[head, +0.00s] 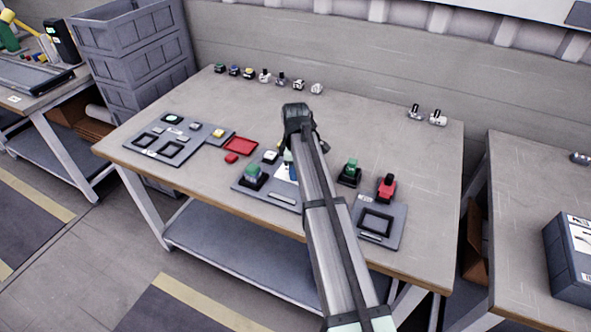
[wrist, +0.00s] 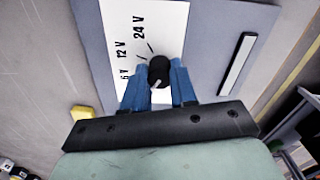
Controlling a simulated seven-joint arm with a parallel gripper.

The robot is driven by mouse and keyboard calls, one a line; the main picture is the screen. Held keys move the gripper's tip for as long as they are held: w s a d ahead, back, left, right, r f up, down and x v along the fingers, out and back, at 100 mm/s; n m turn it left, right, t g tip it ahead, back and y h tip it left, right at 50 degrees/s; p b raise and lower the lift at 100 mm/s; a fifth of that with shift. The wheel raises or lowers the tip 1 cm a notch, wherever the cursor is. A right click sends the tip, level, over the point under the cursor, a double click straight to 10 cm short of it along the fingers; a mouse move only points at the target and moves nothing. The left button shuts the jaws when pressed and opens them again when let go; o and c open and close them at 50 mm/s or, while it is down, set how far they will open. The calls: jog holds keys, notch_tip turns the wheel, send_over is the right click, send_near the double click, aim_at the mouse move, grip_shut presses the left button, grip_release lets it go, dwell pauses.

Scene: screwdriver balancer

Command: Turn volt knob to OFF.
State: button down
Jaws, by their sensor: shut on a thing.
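The volt knob (wrist: 159,69) is black and round, with a short white mark on its near, lower side. It sits on a white label (wrist: 160,22) printed with 24 V, 12 V and a partly covered 6 V. No OFF mark shows; the lower part of the label is hidden by my gripper. My gripper (wrist: 159,77) has its blue fingers on either side of the knob, shut on it. In the head view the label (head: 284,172) shows beside my arm on the grey panel (head: 254,191). The knob is hidden there.
A green-topped block (head: 253,174) stands on the panel left of my arm. Green (head: 350,170) and red (head: 386,186) clamp-like devices stand to the right. A red tray (head: 240,146) lies to the left. Several small parts line the table's back; the middle back is clear.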

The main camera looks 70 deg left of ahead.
dwell(0.4)
jog(key=c, duration=0.9)
grip_release()
jog(key=shift+r, duration=0.1)
notch_tip(320, 180, up, 14)
jog(key=shift+w+f, duration=0.1)
jog(key=shift+f, duration=0.1)
